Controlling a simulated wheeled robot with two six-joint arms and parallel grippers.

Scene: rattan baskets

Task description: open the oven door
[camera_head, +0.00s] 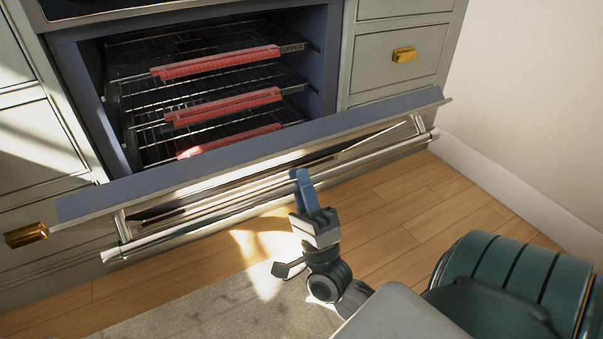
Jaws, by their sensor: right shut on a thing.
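The oven door (250,148) is tilted down toward me, partly open, with its dark blue top edge facing up. Its long metal handle (190,230) runs along the front side of the door. My right gripper (304,185) is at the middle of the handle, its blue fingers shut on it. The fingers hide a short piece of the handle. Behind the door, the oven cavity (115,120) is visible, with several wire racks that have red front guards (220,62). My left gripper is not in view.
Grey-green cabinets with brass pulls (404,54) flank the oven; another pull (26,235) is at the lower left. The wooden floor (400,215) in front is clear, with a grey rug (220,315) nearer me. A white wall (540,110) stands at the right.

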